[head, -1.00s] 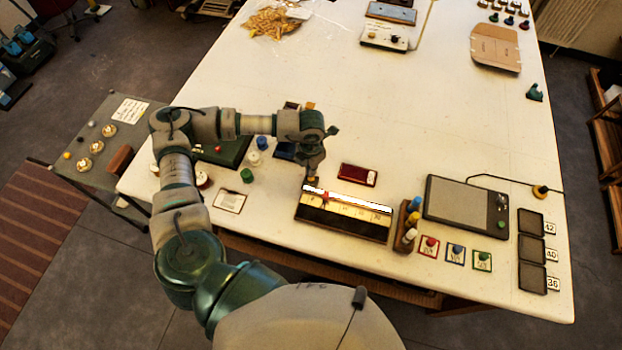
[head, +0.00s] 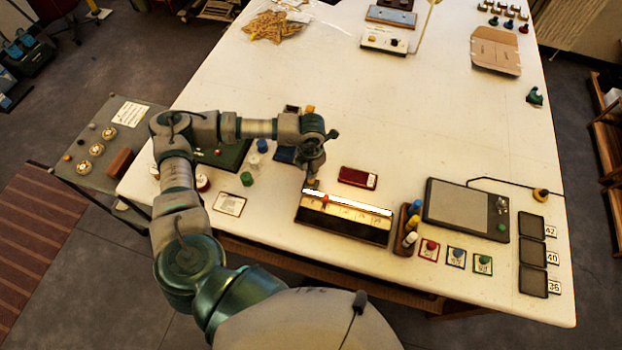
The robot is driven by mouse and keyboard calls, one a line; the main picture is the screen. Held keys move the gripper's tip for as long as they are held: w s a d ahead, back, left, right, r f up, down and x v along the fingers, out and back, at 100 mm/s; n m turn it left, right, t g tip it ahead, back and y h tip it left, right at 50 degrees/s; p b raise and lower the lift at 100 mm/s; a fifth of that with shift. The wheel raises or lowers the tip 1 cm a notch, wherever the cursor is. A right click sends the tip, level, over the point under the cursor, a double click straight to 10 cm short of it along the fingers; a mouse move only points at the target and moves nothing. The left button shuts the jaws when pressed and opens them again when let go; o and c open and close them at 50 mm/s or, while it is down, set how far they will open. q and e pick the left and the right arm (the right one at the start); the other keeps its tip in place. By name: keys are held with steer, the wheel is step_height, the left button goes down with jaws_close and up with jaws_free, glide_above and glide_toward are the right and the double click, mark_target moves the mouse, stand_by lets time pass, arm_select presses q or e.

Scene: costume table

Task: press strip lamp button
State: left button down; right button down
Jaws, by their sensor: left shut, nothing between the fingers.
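The strip lamp (head: 362,207) is a long, thin, glowing white bar along the back edge of a dark tray-like box with a pale scale (head: 350,214), near the table's front edge. A small red part (head: 325,199) shows towards its left end. My left gripper (head: 311,185) points down at the lamp's left end, shut and empty. Its fingertips are at or just above the lamp; I cannot tell whether they touch. No button can be made out clearly; the gripper covers part of that end. My right gripper is not in view.
A dark red box (head: 358,177) lies just behind the lamp. A wooden rack of bottles (head: 410,228) stands close to its right. A flat grey device (head: 459,208) and several coloured buttons (head: 456,252) are further right. The middle of the table is clear.

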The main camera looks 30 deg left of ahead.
arm_select(q)
steer(key=shift+f+b, duration=0.95)
steer(key=shift+f, duration=0.2)
steer(key=shift+r, duration=0.15)
stand_by(0.4)
steer(key=shift+r+p, duration=2)
steer(key=shift+r, duration=1.55)
